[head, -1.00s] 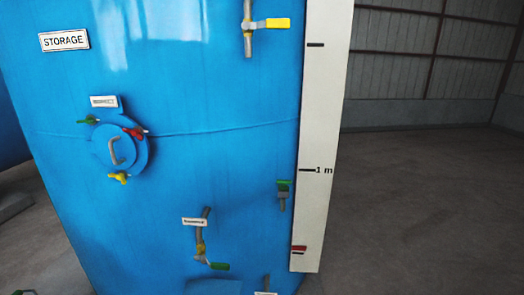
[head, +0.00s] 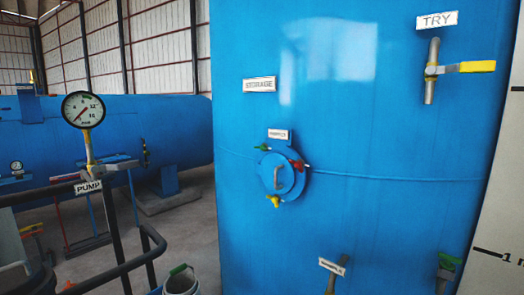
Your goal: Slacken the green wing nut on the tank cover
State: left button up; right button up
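The blue storage tank (head: 400,120) fills the middle and right of the head view. Its round blue cover (head: 285,180) with a grey handle (head: 277,178) sits on the tank wall, left of the tank's middle, under a small white label (head: 278,134). The green wing nut (head: 263,148) is at the cover's upper left. A red wing nut (head: 298,165) is at its right and a yellow wing nut (head: 274,201) at its bottom. Neither of my grippers shows in this view.
A pressure gauge (head: 83,109) on a post, a "PUMP" sign (head: 88,187) and dark railings (head: 110,270) stand at left. A bucket (head: 181,281) is on the floor near the tank. A yellow-handled valve (head: 458,68) juts out at upper right.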

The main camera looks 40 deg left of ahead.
aim_at(263, 146)
jog(key=j+u, duration=0.1)
jog(key=u, duration=0.3)
jog(key=j+u, duration=0.1)
jog(key=u, duration=0.75)
jog(key=i+j+u, duration=0.1)
jog(key=u, duration=0.75)
jog(key=i+j, duration=0.05)
jog(key=i, duration=0.05)
